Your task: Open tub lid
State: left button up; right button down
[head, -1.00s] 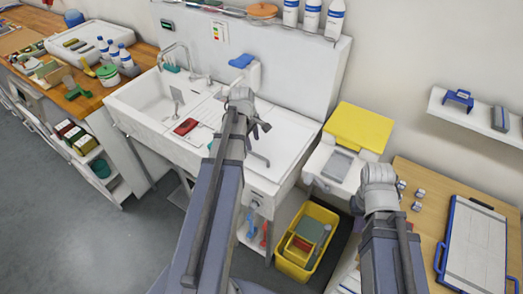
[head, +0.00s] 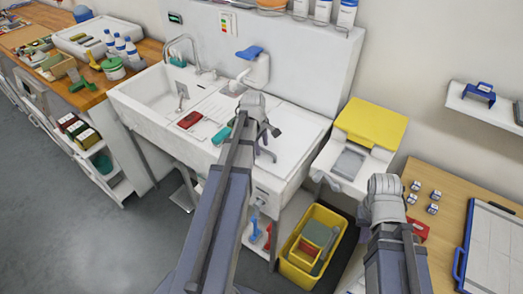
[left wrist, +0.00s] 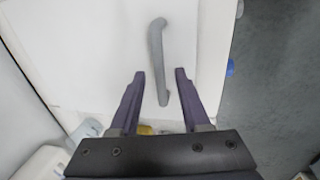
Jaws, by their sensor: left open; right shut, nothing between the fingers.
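The tub lid (head: 292,140) is a flat white panel over the right half of the white sink unit, and it lies closed. A grey bar handle (head: 265,153) stands on it. In the left wrist view the handle (left wrist: 158,50) runs lengthwise on the white lid (left wrist: 110,50). My left gripper (head: 268,131) is over the lid, open and empty. In the left wrist view its fingertips (left wrist: 160,73) lie either side of the handle; I cannot tell whether they are down at its height. My right gripper (head: 385,190) is near the wooden table; its fingers are hidden.
A white bin with a yellow lid (head: 370,122) stands right of the sink, and a yellow crate (head: 300,267) is on the floor below. A blue-topped dispenser (head: 258,66) is behind the lid. A red item (head: 190,119) lies left of it. Open floor (head: 110,240) is at left.

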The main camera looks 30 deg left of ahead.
pick_arm(q)
grip_shut()
dwell(0.4)
dwell(1.1)
